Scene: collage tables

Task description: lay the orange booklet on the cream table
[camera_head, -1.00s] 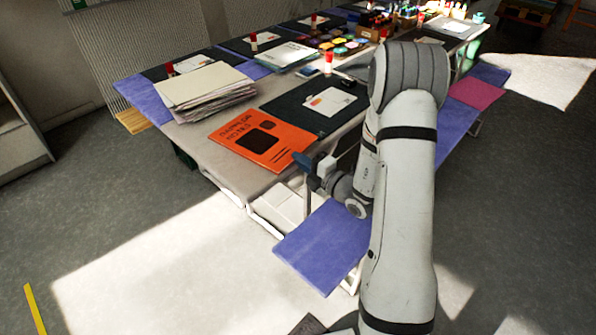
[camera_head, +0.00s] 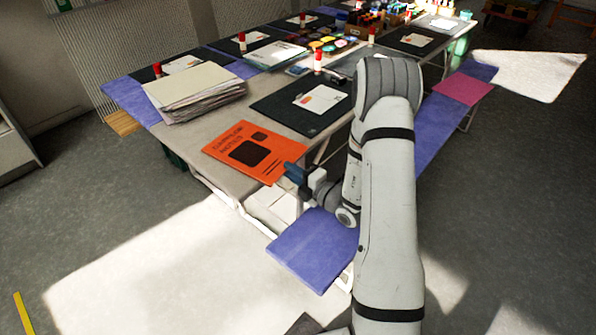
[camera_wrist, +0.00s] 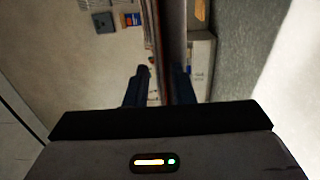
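The orange booklet (camera_head: 240,148), with dark printing and a dark square on its cover, is at the near left corner of the long pale table (camera_head: 183,137). My gripper (camera_head: 293,178) is at the booklet's right side, by the table's near edge, its fingers on the booklet's edge. In the wrist view my two dark fingers (camera_wrist: 160,88) stand on either side of a thin reddish edge-on strip, which looks like the booklet. I cannot tell how far the booklet is above the tabletop. No separate table is clearly cream.
A paper stack (camera_head: 195,90) and a dark mat (camera_head: 300,105) with a card lie behind the booklet. Craft supplies fill the far end. Sunlit floor (camera_head: 150,265) in front is clear.

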